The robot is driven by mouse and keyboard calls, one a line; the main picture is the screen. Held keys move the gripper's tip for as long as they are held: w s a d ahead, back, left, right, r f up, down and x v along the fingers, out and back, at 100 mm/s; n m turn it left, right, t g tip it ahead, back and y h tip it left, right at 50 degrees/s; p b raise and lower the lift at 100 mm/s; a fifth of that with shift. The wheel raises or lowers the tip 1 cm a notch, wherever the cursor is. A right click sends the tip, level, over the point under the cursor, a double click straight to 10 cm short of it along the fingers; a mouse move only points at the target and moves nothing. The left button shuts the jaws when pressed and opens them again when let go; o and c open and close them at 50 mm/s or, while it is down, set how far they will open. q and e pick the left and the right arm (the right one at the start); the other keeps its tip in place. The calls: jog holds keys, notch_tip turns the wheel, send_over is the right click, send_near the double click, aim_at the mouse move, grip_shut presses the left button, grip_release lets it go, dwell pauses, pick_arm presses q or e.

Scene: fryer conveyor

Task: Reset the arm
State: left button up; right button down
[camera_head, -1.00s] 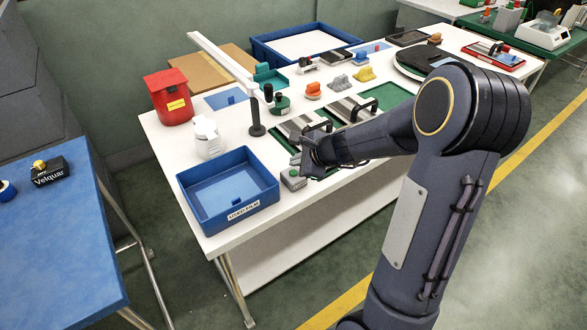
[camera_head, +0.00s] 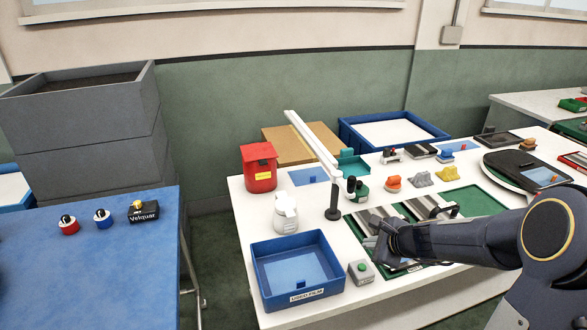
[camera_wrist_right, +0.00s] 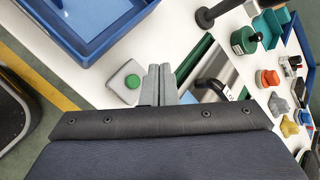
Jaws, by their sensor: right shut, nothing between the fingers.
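My right arm comes in from the right in the head view. Its gripper (camera_head: 376,243) is over the front of the white table, beside metal plates with black handles on a green mat (camera_head: 484,203). In the right wrist view the two grey fingers (camera_wrist_right: 160,78) lie together, shut with nothing between them. A grey box with a green button (camera_head: 361,271) stands close to the gripper; it also shows left of the fingers in the wrist view (camera_wrist_right: 126,86). My left gripper is not in view.
A blue bin labelled "USED FILM" (camera_head: 299,295) stands at the table's front left. A white lamp with a black base (camera_head: 334,213), a white jug (camera_head: 285,211) and a red container (camera_head: 259,168) stand behind. A blue table (camera_head: 80,260) and grey crates (camera_head: 85,130) are at the left.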

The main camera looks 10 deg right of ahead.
jog(key=s+a+r+n+g+y, duration=0.1)
jog(key=s+a+r+n+y, duration=0.3)
jog(key=s+a+r+n, duration=0.75)
jog(key=s+f+n+g+h, duration=0.2)
jog(key=s+f+n, duration=0.2)
jog(key=s+n, duration=0.6)
jog(key=s, duration=0.6)
jog(key=shift+s+a+f+n+h, duration=0.15)
jog(key=shift+s+a+n+h, duration=0.1)
jog(key=shift+n+h, duration=0.15)
